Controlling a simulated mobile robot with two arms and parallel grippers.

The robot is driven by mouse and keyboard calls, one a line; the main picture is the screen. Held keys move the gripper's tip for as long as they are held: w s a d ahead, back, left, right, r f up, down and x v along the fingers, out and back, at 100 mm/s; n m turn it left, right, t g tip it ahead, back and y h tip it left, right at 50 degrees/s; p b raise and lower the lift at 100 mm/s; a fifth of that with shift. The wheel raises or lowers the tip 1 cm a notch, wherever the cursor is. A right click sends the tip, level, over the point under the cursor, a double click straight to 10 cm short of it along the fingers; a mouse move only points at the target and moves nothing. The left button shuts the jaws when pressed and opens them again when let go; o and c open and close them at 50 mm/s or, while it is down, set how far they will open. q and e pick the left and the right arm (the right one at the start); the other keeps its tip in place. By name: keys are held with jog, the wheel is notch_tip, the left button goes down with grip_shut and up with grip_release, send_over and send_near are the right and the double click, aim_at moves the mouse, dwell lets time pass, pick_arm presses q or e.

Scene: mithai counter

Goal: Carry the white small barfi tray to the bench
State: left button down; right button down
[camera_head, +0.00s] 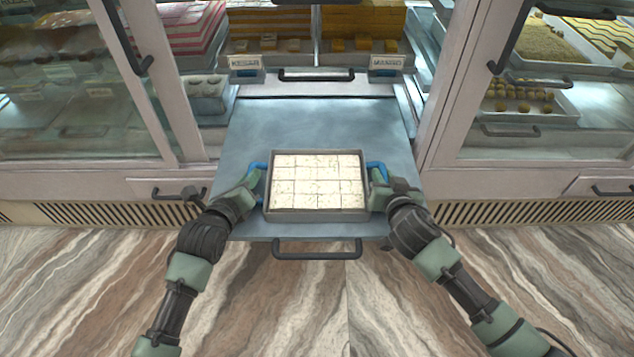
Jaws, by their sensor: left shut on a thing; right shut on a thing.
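The small barfi tray (316,216) is a shallow metal tray filled with white, speckled square pieces. It is over the grey-blue pull-out shelf (315,125) of the counter, near its front edge. It has a blue handle on each short side. My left gripper (254,176) is shut on the left blue handle (258,165). My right gripper (378,180) is shut on the right blue handle (377,165). I cannot tell whether the tray touches the shelf or hangs just above it. No bench is recognisable in view.
A dark bar handle (317,250) sticks out from the shelf's front edge. Glass cases with sweets flank the shelf on the left (70,90) and right (560,100). Stacked sweets labelled KESAR (245,62) and MANGO (387,62) stand behind. The marble-patterned floor (320,310) in front is clear.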

pick_arm(q)
jog(key=shift+r, duration=0.1)
pick_arm(e)
jog(key=shift+w+d+r, duration=0.1)
jog(key=shift+d, duration=0.1)
dwell(0.6)
